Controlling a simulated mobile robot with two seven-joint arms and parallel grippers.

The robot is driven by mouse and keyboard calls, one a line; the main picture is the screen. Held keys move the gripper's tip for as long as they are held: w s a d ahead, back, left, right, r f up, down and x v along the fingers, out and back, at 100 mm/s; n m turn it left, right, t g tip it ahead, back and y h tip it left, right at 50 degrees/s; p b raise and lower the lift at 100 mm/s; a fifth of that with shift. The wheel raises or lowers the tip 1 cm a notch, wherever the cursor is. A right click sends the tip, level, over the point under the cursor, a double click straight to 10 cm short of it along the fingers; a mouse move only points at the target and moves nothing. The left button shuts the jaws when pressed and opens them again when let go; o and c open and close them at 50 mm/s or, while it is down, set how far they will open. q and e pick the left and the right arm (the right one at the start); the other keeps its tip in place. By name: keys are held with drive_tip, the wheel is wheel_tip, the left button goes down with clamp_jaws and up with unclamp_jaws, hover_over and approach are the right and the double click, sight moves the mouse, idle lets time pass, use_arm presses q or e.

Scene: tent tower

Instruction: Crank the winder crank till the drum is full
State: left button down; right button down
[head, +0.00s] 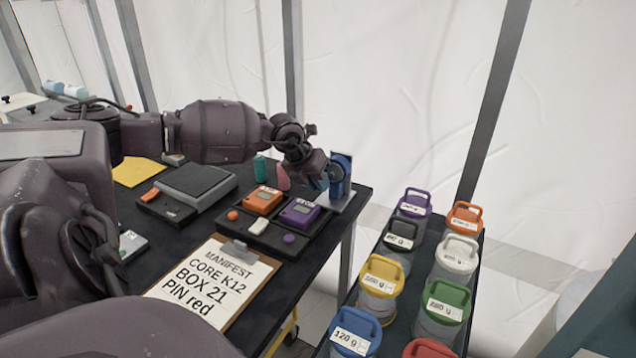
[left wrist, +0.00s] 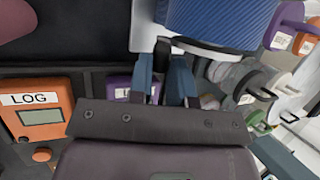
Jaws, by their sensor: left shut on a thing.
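The winder (head: 341,172) stands at the far right corner of the dark table, with a blue drum on an upright grey plate. In the left wrist view the ribbed blue drum (left wrist: 222,18) fills the top, with a dark crank bar (left wrist: 208,46) below it. My left gripper (head: 325,181) is at the winder's left side. In the left wrist view its two blue-grey fingers (left wrist: 163,72) reach up to the crank and are shut on its handle, which they mostly hide. How full the drum is cannot be told. My right gripper is not in view.
An orange logger (head: 264,200) and a purple one (head: 299,212) sit in a black tray near the winder. A clipboard (head: 228,270) lies at the front edge. A pink bottle (head: 283,178) and a green one (head: 260,166) stand close by.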

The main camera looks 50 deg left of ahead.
use_arm(q)
drive_tip(key=c, duration=1.1)
unclamp_jaws()
drive_tip(key=shift+o, duration=0.2)
drive_tip(key=shift+r, duration=0.2)
drive_tip(key=p+v, duration=0.2)
drive_tip(key=v, duration=0.8)
drive_tip(key=shift+r, duration=0.2)
drive_tip(key=shift+s, duration=0.15)
